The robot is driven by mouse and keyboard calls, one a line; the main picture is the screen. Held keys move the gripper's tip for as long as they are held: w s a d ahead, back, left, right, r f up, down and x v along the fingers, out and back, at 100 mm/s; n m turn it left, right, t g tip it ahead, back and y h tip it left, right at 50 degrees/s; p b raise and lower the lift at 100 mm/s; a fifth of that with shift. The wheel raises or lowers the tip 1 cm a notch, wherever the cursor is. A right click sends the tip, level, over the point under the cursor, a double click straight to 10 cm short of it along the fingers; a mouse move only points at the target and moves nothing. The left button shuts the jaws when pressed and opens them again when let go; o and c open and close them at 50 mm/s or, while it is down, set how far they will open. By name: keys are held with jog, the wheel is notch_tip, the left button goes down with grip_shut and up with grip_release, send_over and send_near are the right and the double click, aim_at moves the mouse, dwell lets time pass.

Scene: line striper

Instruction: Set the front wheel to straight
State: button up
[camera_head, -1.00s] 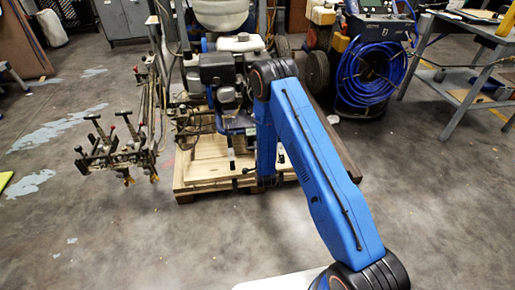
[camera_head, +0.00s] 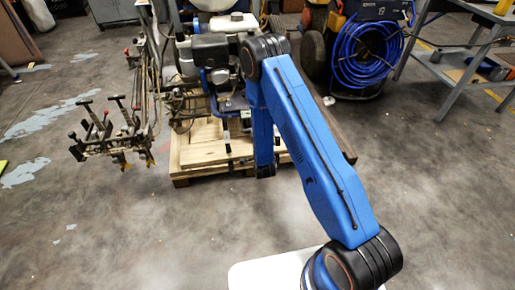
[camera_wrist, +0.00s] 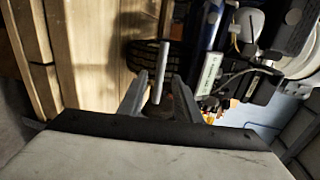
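The line striper (camera_head: 213,50) stands on a wooden pallet (camera_head: 195,165), partly hidden behind my blue arm. In the wrist view, a dark treaded tyre (camera_wrist: 143,54), which looks like the front wheel, sits beside the pallet boards (camera_wrist: 92,50). Its steering angle is hard to tell. A thin pale metal rod (camera_wrist: 161,72) stands out in front of it. My gripper (camera_wrist: 160,92) is open, one finger on each side of the rod's lower end, with visible gaps. I cannot tell whether the rod reaches fully between the fingers. In the head view the fingers are hidden.
A metal frame with levers (camera_head: 110,135) juts out left of the pallet. A blue hose reel (camera_head: 362,55) stands behind at the right, near a grey workbench (camera_head: 455,75). The concrete floor in front is clear. White and blue machine parts (camera_wrist: 245,60) crowd the wrist view's right.

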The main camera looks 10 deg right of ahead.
jog(key=s+r, duration=0.2)
jog(key=s, duration=0.9)
jog(key=shift+r, duration=0.15)
jog(key=w+d+r+n+g, duration=0.1)
jog(key=w+r+n+g, duration=0.1)
jog(key=r, duration=0.5)
jog(key=w+d+r+n+g, duration=0.1)
jog(key=r+n, duration=0.1)
jog(key=r, duration=0.4)
jog(key=s+d+r+n+g+y, duration=0.1)
jog(key=s+r+n, duration=0.1)
jog(key=s+r, duration=0.35)
jog(key=s+d+r+n+g, duration=0.2)
jog(key=r+n, duration=0.1)
jog(key=r, duration=0.5)
jog(key=s+d+r+n+g, duration=0.1)
jog(key=s+r, duration=0.4)
jog(key=s, duration=0.6)
jog(key=s+d+r+n+g, duration=0.2)
jog(key=s+d+r+n, duration=0.2)
jog(key=s, duration=0.8)
jog(key=s+d+r+n+g+h, duration=0.1)
jog(key=s+r+n, duration=0.3)
jog(key=s, duration=0.7)
jog(key=shift+s+d+r+g, duration=0.3)
jog(key=shift+d+r+g, duration=0.2)
jog(key=shift+d+r, duration=0.35)
